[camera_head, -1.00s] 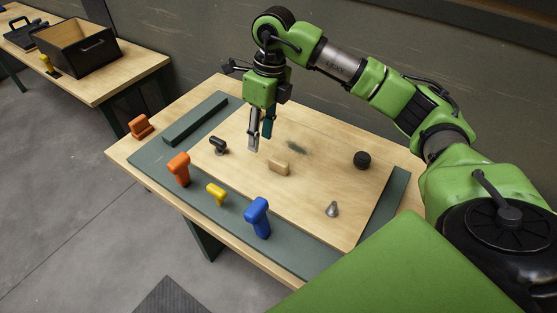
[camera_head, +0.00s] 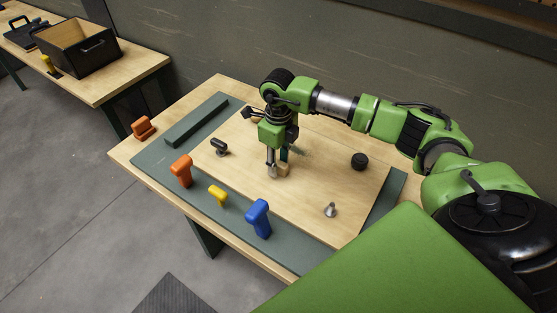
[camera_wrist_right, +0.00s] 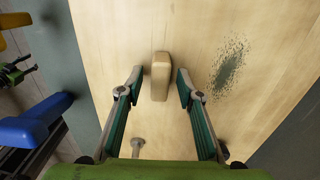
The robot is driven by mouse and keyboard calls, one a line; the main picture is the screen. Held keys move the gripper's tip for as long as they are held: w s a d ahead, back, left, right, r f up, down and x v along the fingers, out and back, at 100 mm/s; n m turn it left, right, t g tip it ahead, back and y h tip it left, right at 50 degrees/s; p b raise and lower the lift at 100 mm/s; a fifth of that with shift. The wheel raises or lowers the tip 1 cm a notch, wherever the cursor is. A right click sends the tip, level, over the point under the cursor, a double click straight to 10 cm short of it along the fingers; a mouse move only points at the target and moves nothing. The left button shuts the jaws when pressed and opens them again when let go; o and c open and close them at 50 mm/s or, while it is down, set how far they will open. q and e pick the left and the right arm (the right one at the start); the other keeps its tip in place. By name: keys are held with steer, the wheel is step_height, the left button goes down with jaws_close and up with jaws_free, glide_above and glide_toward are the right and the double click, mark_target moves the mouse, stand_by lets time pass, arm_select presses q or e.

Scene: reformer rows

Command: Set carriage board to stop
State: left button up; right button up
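The carriage board (camera_head: 310,203) is a flat pale wooden board on the dark green base of the table. A small wooden block (camera_head: 284,171) stands on it like a handle; it also shows in the right wrist view (camera_wrist_right: 160,77). My right gripper (camera_head: 278,172) is low over the board at this block. In the right wrist view my right gripper (camera_wrist_right: 160,84) is open, with one finger on each side of the block and gaps visible. A dark green raised bar (camera_head: 196,119) lies beyond the board's left end.
On the board are a black knob (camera_head: 359,161), a grey metal peg (camera_head: 330,210) and a dark handle (camera_head: 219,147). Orange (camera_head: 181,171), yellow (camera_head: 217,195) and blue (camera_head: 258,218) handles stand along the front green strip. An orange piece (camera_head: 143,127) sits at the left corner.

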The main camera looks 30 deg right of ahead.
steer(key=shift+f, duration=0.35)
